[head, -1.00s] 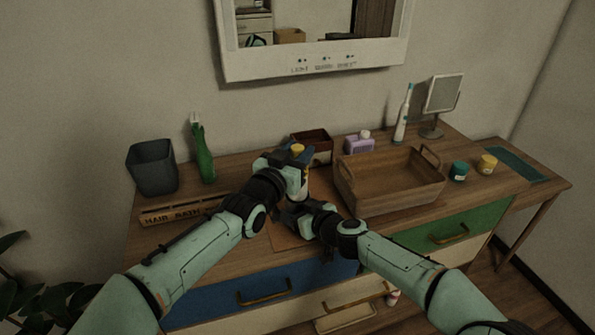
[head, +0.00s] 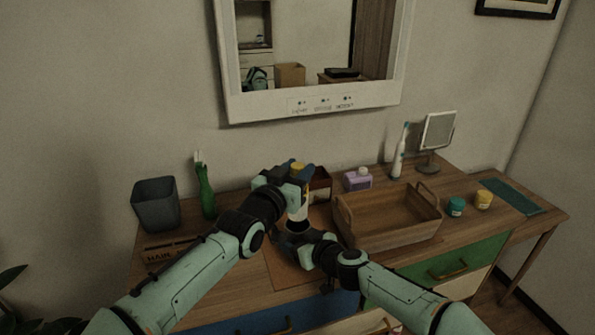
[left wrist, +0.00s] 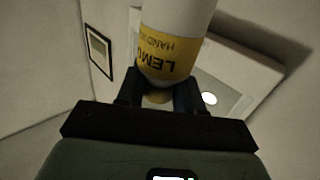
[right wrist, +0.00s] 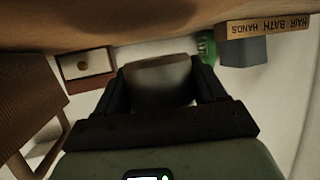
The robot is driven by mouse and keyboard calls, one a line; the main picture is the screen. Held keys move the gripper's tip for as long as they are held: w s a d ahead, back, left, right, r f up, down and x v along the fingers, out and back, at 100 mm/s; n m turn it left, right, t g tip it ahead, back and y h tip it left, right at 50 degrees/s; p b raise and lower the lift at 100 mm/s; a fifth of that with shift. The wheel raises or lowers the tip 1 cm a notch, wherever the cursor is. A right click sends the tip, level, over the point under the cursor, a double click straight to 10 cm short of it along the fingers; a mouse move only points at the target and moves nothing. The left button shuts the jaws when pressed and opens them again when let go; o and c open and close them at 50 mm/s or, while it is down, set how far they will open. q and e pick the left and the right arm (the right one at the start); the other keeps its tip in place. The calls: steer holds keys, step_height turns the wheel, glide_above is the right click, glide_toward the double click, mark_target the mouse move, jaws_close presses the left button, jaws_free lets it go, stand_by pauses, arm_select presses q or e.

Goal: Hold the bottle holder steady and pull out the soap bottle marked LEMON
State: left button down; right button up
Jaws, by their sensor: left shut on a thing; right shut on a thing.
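The LEMON bottle (left wrist: 172,48) is white with a yellow label and fills the upper middle of the left wrist view. In the head view its yellow cap (head: 298,167) shows above my left gripper (head: 292,182), which is shut on its upper part. White bottle body (head: 297,210) shows below that gripper, above the dark bottle holder (head: 298,227). My right gripper (head: 300,246) is shut on the holder. In the right wrist view the holder (right wrist: 158,78) is a dull grey-brown round body between the fingers. I cannot tell whether the bottle's base is still inside it.
A wooden tray (head: 385,231) stands right of the grippers. A brown box (head: 320,185) and a purple bottle (head: 357,180) are behind. A grey bin (head: 156,205), green bottle (head: 207,195) and lettered wooden block (head: 168,250) are at left. Two small jars (head: 456,206) stand at right.

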steer(key=o, duration=1.2)
steer(key=shift+c, duration=0.2)
steer(key=v, duration=1.2)
